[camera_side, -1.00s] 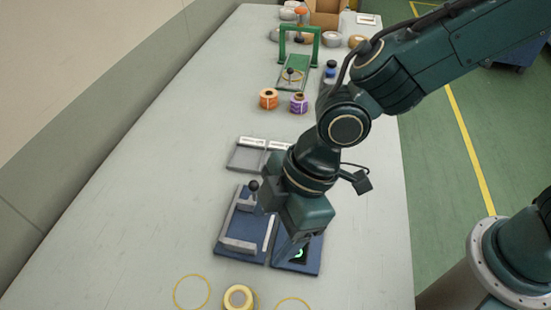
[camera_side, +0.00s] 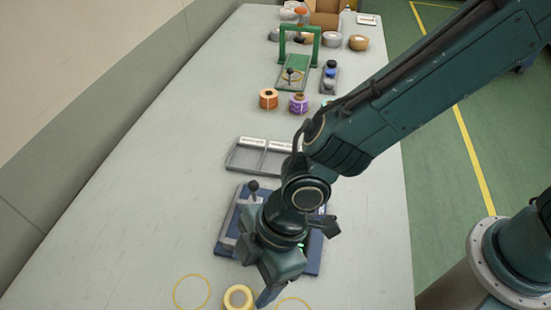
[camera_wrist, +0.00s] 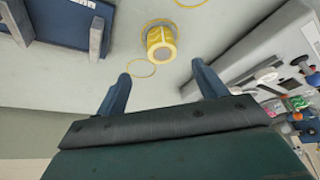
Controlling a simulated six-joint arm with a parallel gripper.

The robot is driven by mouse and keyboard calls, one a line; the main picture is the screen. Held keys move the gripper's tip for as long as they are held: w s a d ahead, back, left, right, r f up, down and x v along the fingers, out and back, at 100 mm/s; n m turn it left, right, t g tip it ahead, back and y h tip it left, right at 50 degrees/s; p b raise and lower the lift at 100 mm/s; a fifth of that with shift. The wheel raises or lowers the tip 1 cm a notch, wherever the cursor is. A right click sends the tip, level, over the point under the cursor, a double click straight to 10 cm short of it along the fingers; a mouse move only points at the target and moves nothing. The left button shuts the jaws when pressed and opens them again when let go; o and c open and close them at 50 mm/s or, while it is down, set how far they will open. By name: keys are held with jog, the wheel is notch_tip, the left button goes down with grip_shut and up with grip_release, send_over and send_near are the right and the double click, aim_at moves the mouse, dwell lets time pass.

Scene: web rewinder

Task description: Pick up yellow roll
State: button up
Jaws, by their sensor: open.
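The yellow roll (camera_side: 238,297) stands on the pale table near its front edge, between two thin yellow rings. It also shows in the wrist view (camera_wrist: 161,43), ahead of the fingers and between their lines. My gripper (camera_wrist: 161,88) is open and empty, its two blue fingers spread apart. In the side view my gripper (camera_side: 266,300) points down, just right of the roll and apart from it. The side view hides most of the fingers.
A yellow ring (camera_side: 192,292) lies left of the roll, another (camera_side: 293,304) right. The blue fixture (camera_side: 228,235) with a black knob stands behind my gripper. Grey trays (camera_side: 246,156), an orange roll (camera_side: 268,98) and a purple roll (camera_side: 299,103) sit farther back. The table's left side is clear.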

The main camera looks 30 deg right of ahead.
aim_at(240, 297)
jog(key=shift+x, duration=2)
jog(key=shift+x, duration=2.6)
jog(key=shift+s, duration=0.15)
jog(key=shift+c, duration=0.4)
jog(key=c, duration=1)
